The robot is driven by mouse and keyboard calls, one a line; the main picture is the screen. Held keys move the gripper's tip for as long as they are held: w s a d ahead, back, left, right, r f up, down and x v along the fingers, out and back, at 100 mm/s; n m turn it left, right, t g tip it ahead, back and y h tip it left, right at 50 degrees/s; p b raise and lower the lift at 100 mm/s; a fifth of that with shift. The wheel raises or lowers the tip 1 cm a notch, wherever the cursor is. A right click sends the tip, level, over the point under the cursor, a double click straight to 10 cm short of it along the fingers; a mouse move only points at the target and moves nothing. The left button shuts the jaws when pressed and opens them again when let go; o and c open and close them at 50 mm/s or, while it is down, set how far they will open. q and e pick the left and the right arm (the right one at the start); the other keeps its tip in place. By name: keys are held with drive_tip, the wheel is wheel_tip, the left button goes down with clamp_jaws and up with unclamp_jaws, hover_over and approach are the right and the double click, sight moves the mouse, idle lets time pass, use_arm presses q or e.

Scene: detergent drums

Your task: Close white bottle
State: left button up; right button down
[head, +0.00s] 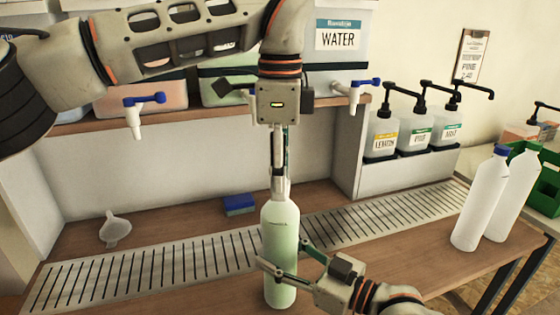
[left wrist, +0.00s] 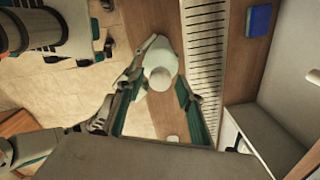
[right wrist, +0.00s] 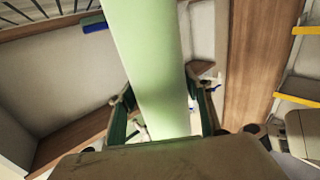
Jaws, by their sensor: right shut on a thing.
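A pale green-white bottle (head: 281,230) stands upright near the front of the counter, on the wooden strip before the grate. My right gripper (head: 291,268) is shut on its lower body; the bottle also fills the middle of the right wrist view (right wrist: 150,70), between the fingers. My left gripper (head: 279,186) points straight down over the bottle's neck. In the left wrist view its fingers stand apart, with the bottle's round pale top (left wrist: 160,78) between them. I cannot tell whether a cap sits on the neck. No loose cap is clearly visible.
Two white bottles (head: 482,200) stand at the right, one with a blue cap. A blue sponge (head: 239,204) and white funnel (head: 115,229) lie behind the grate (head: 150,273). Pump bottles (head: 417,130) stand at the back right. Taps (head: 134,115) hang from the shelf above.

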use_arm(q)
clamp_jaws()
